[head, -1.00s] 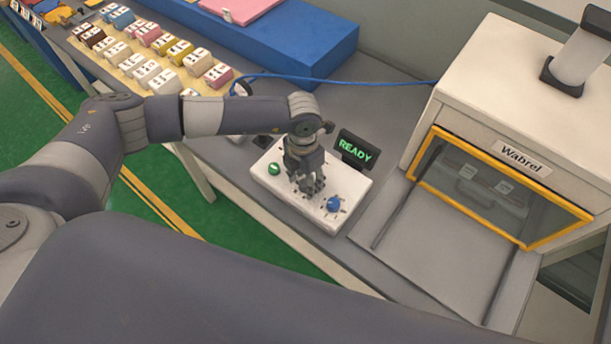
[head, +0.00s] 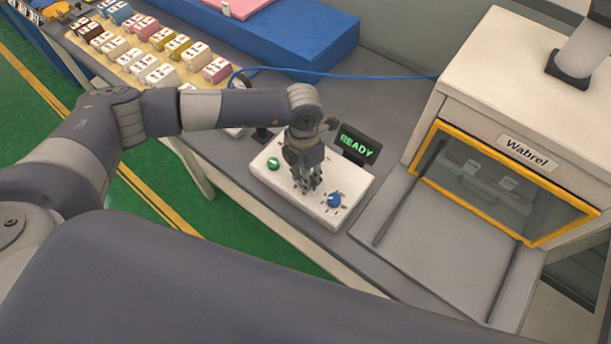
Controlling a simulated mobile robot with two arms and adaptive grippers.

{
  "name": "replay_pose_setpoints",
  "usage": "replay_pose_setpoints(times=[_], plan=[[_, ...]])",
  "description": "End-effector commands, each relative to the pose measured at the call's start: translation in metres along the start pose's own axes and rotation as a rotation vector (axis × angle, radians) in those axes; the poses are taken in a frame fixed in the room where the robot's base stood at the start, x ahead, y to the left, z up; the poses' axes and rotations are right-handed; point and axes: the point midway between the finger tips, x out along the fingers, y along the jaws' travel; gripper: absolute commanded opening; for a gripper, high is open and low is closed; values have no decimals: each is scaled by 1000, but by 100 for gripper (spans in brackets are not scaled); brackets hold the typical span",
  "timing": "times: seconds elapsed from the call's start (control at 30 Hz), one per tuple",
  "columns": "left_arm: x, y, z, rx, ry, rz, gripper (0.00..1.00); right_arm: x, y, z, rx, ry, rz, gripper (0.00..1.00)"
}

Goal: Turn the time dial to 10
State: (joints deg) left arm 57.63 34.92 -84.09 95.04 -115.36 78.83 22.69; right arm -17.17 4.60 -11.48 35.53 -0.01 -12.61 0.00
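A white control panel (head: 343,213) lies on the grey bench. It carries a green knob or button (head: 273,163) at its left and a blue dial (head: 334,200) with marks around it at its right. My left gripper (head: 307,187) points down over the middle of the panel, between the two, a little left of the blue dial. Its fingers hide the panel's middle, and whether they hold anything there cannot be told. A small black display (head: 357,146) behind the panel reads READY in green. The dial's number marks are too small to read. My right gripper is out of view.
A white machine (head: 500,95) labelled Wabrel, with a yellow-framed window (head: 490,185), stands at the right above a grey plate (head: 440,245) with dark rails. A blue mattress-like block (head: 280,40) and a tray of labelled coloured blocks (head: 150,55) are at the back. A blue cable (head: 340,74) crosses the bench.

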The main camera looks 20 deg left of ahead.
Motion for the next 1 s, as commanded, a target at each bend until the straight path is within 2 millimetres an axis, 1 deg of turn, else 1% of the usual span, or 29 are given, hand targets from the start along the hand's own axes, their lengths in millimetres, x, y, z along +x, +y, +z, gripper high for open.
replay_pose_setpoints(times=[0.03,0.17,0.6,0.8,1.0], plan=[[5,1,1,34,-2,1,3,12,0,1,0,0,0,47],[7,0,2,142,2,1,3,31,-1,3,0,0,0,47],[7,0,2,554,19,5,3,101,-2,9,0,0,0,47],[6,-1,2,714,26,3,3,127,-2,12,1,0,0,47],[4,-1,1,830,31,3,3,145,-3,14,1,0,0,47]])
